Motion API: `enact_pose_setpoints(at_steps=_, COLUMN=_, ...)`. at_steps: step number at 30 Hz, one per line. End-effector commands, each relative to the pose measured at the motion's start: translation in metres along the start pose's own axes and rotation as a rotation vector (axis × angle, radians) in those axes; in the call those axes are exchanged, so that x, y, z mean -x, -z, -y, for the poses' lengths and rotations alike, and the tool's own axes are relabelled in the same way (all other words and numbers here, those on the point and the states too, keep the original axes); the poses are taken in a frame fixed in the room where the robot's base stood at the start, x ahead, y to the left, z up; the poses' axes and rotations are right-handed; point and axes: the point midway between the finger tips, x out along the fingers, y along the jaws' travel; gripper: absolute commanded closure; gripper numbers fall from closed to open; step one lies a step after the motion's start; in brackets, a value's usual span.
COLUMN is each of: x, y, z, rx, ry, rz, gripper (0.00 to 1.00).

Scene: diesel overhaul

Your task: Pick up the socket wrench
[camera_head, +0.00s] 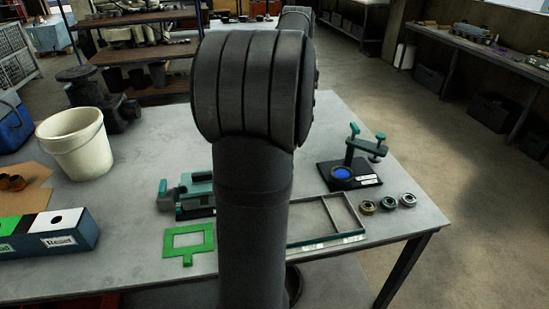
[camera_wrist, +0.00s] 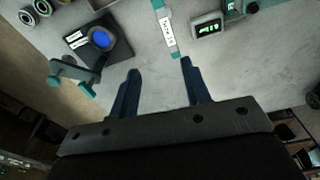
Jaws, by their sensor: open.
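I cannot pick out a socket wrench for certain in either view. In the wrist view, a narrow teal piece with a white label (camera_wrist: 168,32) lies on the table, just beyond my fingertips and roughly in line with the gap between them. I cannot tell whether it is the wrench. My gripper (camera_wrist: 158,65) is open, with its two dark blue fingers apart and nothing between them. In the head view, my own arm hides the gripper and the middle of the table.
A black stand with a blue disc (camera_wrist: 101,38) is left of my fingers. A small meter with a green display (camera_wrist: 207,27) is right of the labelled piece. An open tray (camera_head: 328,241), metal rings (camera_head: 388,203), a green frame (camera_head: 188,240) and a white bucket (camera_head: 75,150) are on the table.

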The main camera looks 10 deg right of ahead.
Motion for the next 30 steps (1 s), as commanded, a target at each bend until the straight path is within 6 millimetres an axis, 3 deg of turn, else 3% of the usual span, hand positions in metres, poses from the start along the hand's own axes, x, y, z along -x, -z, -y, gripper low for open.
enact_pose_setpoints(at_steps=4, x=-0.014, y=0.015, z=0.010, rx=0.079, ry=0.010, rz=0.071, gripper=0.56)
enact_pose_setpoints(at_steps=11, x=-0.034, y=0.017, z=0.014, rx=0.105, ry=0.015, rz=0.097, gripper=0.56)
enact_pose_setpoints(at_steps=24, x=-0.124, y=0.008, z=0.014, rx=0.103, ry=0.015, rz=0.095, gripper=0.56)
enact_pose_setpoints(at_steps=30, x=-0.139, y=0.007, z=0.014, rx=0.103, ry=0.014, rz=0.092, gripper=0.56)
